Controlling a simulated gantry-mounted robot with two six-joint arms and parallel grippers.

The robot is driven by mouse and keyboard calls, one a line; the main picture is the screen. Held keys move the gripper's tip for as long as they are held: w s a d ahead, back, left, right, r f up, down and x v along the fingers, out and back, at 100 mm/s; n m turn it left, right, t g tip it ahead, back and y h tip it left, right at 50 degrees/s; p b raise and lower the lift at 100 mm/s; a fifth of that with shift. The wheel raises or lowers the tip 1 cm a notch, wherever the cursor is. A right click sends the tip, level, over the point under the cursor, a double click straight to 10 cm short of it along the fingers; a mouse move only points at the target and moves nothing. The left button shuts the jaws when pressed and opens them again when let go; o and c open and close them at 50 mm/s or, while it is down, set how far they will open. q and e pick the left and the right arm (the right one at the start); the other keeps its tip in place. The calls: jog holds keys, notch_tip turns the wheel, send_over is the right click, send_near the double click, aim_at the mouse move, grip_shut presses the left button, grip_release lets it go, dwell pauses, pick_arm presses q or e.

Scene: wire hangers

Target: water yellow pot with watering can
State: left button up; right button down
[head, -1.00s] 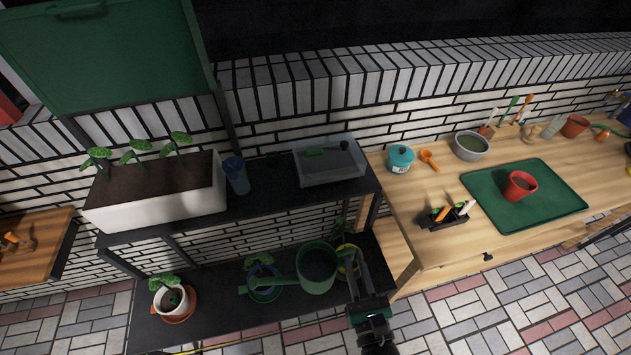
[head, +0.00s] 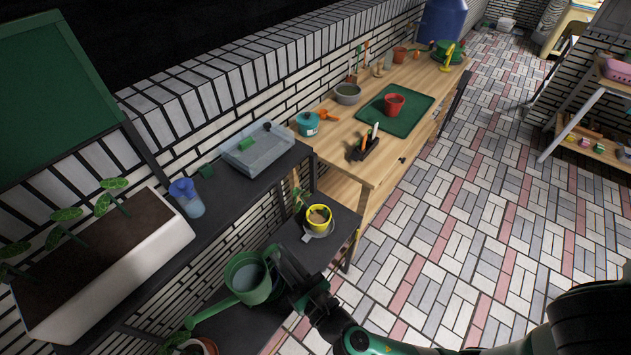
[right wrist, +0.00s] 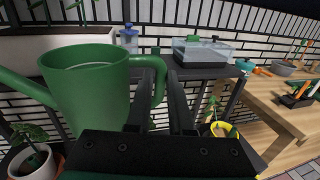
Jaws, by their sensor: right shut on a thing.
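The green watering can (head: 247,285) is upright, its long spout pointing to the lower left and greyish water inside. In the right wrist view the can (right wrist: 92,95) fills the left side. My right gripper (head: 286,280) is shut on its handle (right wrist: 158,72); the fingers (right wrist: 165,110) show in the wrist view. The yellow pot (head: 320,224), with brown soil and a small green plant, stands on a grey saucer on the low dark shelf, up and right of the can. The yellow pot (right wrist: 231,132) also shows right of the fingers. My left gripper is out of view.
A dark upper shelf (head: 225,186) holds a white planter (head: 110,270), a blue cup (head: 186,198) and a clear bin (head: 258,150). A white pot (right wrist: 32,163) stands low left. A wooden bench (head: 365,170) with a red pot (head: 393,105) is beyond. The tiled floor at right is clear.

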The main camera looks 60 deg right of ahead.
jog(key=s+d+f+m+g+h+b, duration=0.2)
jog(key=d+f+m+g+h+b, duration=0.25)
jog(key=d, duration=0.55)
jog(key=s+d+f+m+g+h+b, duration=0.25)
jog(key=d+f+h+b, duration=0.35)
jog(key=d, duration=0.5)
jog(key=s+d+f+m+g+b, duration=0.2)
jog(key=s+d+f+g, duration=0.1)
jog(key=s+d, duration=0.2)
jog(key=s+d+f+m+g+b, duration=0.2)
jog(key=s+d, duration=0.3)
jog(key=d, duration=0.3)
jog(key=shift+s+f+m+g, duration=0.3)
jog(key=shift+s+f+g, duration=0.05)
jog(key=shift+f+g, duration=0.55)
notch_tip(320, 180, down, 5)
jog(key=b, duration=0.3)
jog(key=shift+b, duration=0.3)
